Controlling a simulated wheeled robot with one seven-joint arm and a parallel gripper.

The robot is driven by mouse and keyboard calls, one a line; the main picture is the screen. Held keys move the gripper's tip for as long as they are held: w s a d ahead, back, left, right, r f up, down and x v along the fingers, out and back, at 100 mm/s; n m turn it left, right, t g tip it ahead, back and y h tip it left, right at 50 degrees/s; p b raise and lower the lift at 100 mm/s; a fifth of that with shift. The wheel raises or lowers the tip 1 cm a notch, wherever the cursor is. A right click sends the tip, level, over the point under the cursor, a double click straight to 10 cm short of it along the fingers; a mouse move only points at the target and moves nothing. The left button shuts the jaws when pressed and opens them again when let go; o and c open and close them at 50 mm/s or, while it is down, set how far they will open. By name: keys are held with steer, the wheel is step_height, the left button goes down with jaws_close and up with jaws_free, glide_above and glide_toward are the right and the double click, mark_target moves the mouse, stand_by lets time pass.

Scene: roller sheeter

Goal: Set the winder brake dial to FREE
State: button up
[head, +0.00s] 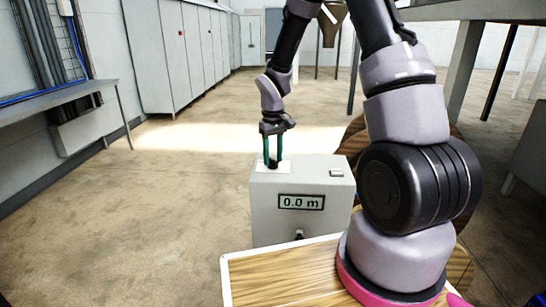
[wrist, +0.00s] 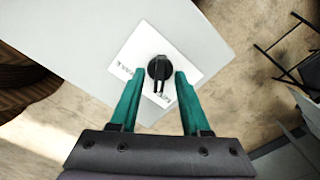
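The winder brake dial is a round black knob (wrist: 159,68) on a square white label plate (wrist: 150,45), on top of a grey box (head: 300,220). In the wrist view its bar points down the picture, near the lower of two small printed words; I cannot read either. My gripper (wrist: 158,76) is above the box with its two green fingers apart, one on each side of the knob, with a visible gap to each. In the head view my gripper (head: 272,158) points straight down, its tips close to the dial (head: 273,165).
The box front has a display (head: 301,202) reading 0.0 m and a small dark knob below it. A small switch (head: 337,173) is on the box top at right. A wooden board (head: 280,280) lies in front. Brown rolls stand beside the box. Floor at left is clear.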

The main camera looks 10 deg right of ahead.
mark_target(273, 160)
step_height(273, 160, up, 11)
stand_by(0.7)
steer(key=shift+f, duration=0.1)
